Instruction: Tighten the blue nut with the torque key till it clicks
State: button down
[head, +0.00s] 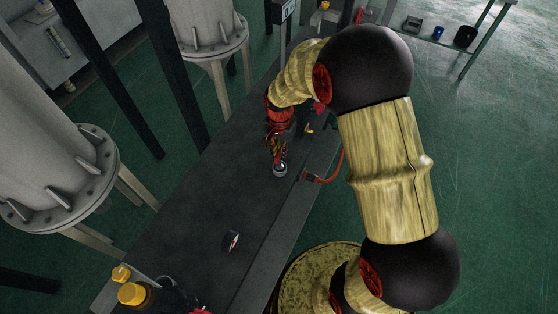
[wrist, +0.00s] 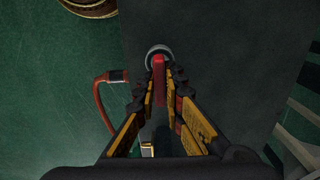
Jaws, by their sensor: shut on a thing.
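My gripper (head: 276,147) points down over the dark belt and is small in the head view. In the wrist view its fingers (wrist: 161,76) are closed on a narrow red bar (wrist: 159,88), which looks like the torque key's handle. A round grey metal piece (wrist: 159,51) shows at the far end of the red bar. It also shows just below the fingertips in the head view (head: 280,169). I cannot tell if it is the key's head or a fitting under it. No blue nut can be made out in either view.
A red hose (head: 335,171) with a dark end lies at the belt's right edge, close to my gripper. A small round gauge-like thing (head: 232,240) sits on the belt (head: 180,225). Yellow-capped bottles (head: 131,293) stand at the near end. Grey tanks (head: 50,165) stand left.

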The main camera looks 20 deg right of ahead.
jog(key=shift+r+p, duration=1.8)
jog(key=shift+r, duration=0.95)
jog(key=shift+f, duration=0.1)
